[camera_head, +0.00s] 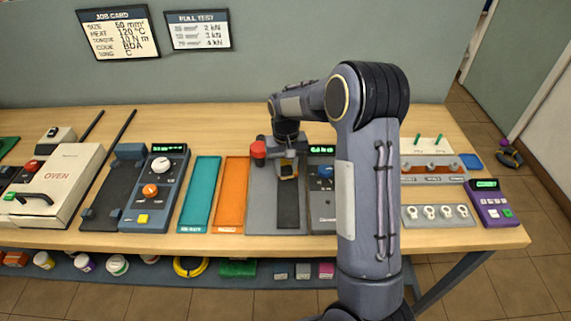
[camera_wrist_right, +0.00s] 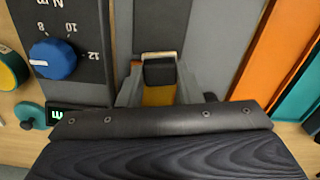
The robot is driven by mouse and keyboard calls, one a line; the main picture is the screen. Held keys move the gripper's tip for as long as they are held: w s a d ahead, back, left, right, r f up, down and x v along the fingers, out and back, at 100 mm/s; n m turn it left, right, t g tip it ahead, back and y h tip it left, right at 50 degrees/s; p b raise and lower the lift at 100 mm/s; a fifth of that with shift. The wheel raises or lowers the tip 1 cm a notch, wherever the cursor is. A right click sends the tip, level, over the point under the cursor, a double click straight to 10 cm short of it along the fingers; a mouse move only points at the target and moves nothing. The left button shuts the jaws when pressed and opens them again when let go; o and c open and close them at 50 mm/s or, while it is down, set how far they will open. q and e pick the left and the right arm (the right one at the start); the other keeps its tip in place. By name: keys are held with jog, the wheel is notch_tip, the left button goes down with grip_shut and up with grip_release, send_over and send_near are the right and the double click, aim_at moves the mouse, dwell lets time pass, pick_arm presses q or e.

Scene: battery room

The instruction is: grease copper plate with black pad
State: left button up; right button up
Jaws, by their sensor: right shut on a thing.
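My right gripper (camera_head: 287,166) is shut on a small block with a yellow part and a black part, probably the black pad (camera_head: 289,175). It is over the grey station with a dark strip, near the bench's middle. In the right wrist view the block's black part (camera_wrist_right: 160,73) and yellow part (camera_wrist_right: 158,96) show between the grey fingers (camera_wrist_right: 160,85). A thin tan edge lies just beyond the block; I cannot tell what it is. A copper-coloured strip (camera_head: 418,161), possibly the copper plate, lies on a board at the right. My left gripper is out of view.
A red knob (camera_head: 258,150) stands close left of the gripper. A blue-dial box (camera_head: 322,190) stands close right, partly behind my arm. Orange (camera_head: 231,193) and teal (camera_head: 200,193) trays lie left. A purple meter (camera_head: 491,203) stands near the bench's right edge.

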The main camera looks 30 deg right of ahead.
notch_tip(320, 180, up, 3)
jog(key=shift+f+p, duration=0.2)
jog(key=shift+p, duration=0.1)
jog(key=shift+w+d+r, duration=0.1)
jog(key=shift+w+d, duration=0.05)
jog(key=shift+w, duration=0.05)
jog(key=shift+r+p, duration=0.4)
jog(key=shift+p, duration=0.15)
jog(key=shift+r+p, duration=0.5)
jog(key=shift+r, duration=0.3)
jog(key=shift+r+p, duration=0.95)
jog(key=shift+r, duration=0.4)
